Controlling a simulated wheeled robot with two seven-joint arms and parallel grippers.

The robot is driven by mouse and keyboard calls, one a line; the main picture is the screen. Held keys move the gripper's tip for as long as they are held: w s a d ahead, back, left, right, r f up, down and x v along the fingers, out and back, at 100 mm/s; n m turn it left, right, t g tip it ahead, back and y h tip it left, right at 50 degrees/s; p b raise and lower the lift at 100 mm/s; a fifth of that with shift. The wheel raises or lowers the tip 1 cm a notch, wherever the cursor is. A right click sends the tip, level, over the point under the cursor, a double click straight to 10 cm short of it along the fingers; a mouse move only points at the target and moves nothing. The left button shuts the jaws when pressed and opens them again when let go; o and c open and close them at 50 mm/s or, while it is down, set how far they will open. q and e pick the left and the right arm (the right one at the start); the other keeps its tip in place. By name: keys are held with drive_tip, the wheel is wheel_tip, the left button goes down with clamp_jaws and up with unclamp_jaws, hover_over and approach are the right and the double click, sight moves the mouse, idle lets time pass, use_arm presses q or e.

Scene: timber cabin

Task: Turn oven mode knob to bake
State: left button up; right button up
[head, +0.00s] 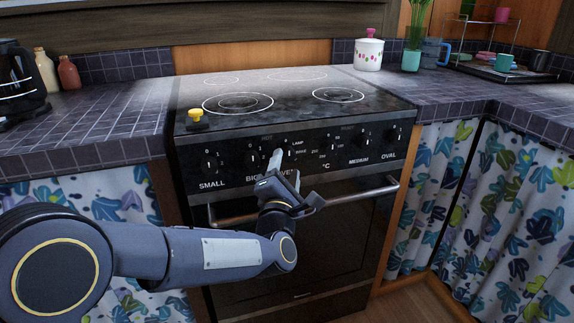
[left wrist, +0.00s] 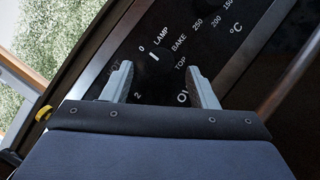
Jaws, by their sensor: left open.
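The oven mode knob (left wrist: 153,58) is dark with a white mark and shows in the left wrist view, near the labels 0, LAMP, BAKE and TOP. Its mark lies near 0 and LAMP; its exact setting is hard to tell. My left gripper (head: 286,166) is open in front of the control panel of the stove (head: 300,245). In the left wrist view its fingers (left wrist: 160,72) stand apart on either side of the knob, and contact cannot be told. In the head view the fingers hide most of this knob. My right gripper is not in view.
Other knobs (head: 365,137) line the panel on both sides. The oven door handle (head: 350,203) crosses below the gripper. A yellow-topped object (head: 196,116) stands on the cooktop's front left corner. A pot (head: 368,53) and a kettle (head: 20,80) stand on the counters.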

sight(288, 154)
use_arm(q)
drive_tip(key=shift+x, duration=1.35)
drive_tip(key=c, duration=1)
drive_tip(key=shift+o, duration=0.2)
